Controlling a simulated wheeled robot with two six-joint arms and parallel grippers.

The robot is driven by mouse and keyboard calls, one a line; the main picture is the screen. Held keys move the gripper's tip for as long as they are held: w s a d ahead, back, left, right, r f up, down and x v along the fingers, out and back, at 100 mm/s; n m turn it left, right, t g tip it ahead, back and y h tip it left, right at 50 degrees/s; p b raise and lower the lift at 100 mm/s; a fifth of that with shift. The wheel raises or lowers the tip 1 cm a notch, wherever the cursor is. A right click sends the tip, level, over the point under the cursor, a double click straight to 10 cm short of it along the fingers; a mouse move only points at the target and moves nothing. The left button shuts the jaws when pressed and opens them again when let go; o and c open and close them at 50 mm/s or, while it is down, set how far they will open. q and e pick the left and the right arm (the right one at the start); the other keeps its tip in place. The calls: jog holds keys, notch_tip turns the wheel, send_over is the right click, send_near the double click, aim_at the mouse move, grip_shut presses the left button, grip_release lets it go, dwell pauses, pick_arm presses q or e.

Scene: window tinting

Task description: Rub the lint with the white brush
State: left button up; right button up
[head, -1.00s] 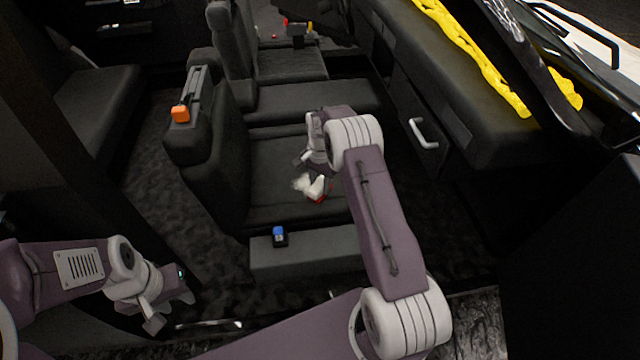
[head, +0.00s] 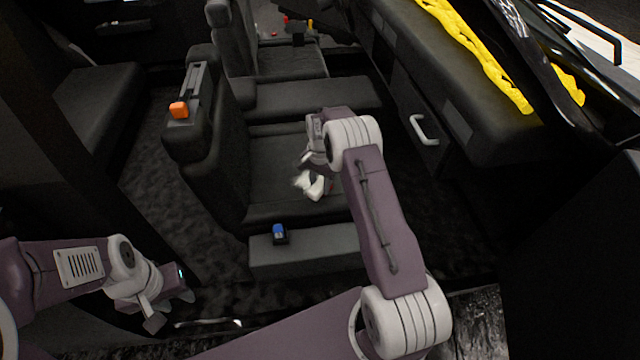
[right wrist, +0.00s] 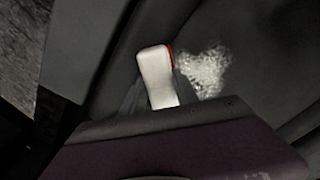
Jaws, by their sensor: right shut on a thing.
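The white brush (head: 316,188) is in my right gripper (head: 315,174), low over the dark seat cushion. In the right wrist view the white brush (right wrist: 157,76) has a thin red edge on its right side. My right gripper is shut on it; the fingers are mostly hidden. The lint (right wrist: 204,70) is a fuzzy whitish patch on the seat, just right of the brush in the right wrist view. In the head view the lint (head: 299,181) shows just left of the brush. Whether the brush touches it is unclear. My left gripper (head: 172,308) is open and empty at lower left.
The seat backrest (head: 205,150) stands left of the cushion, with an orange item (head: 179,110) on it. A blue item (head: 279,231) sits on the grey ledge (head: 320,256) before the seat. A yellow cloth (head: 475,55) lies on the dashboard at right.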

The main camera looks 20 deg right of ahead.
jog(key=shift+f, duration=0.1)
jog(key=shift+w+d+b, duration=0.15)
jog(key=shift+w, duration=0.4)
jog(key=shift+w+d+b, duration=0.15)
jog(key=shift+w, duration=0.4)
jog(key=shift+w+d, duration=0.1)
jog(key=shift+w, duration=0.3)
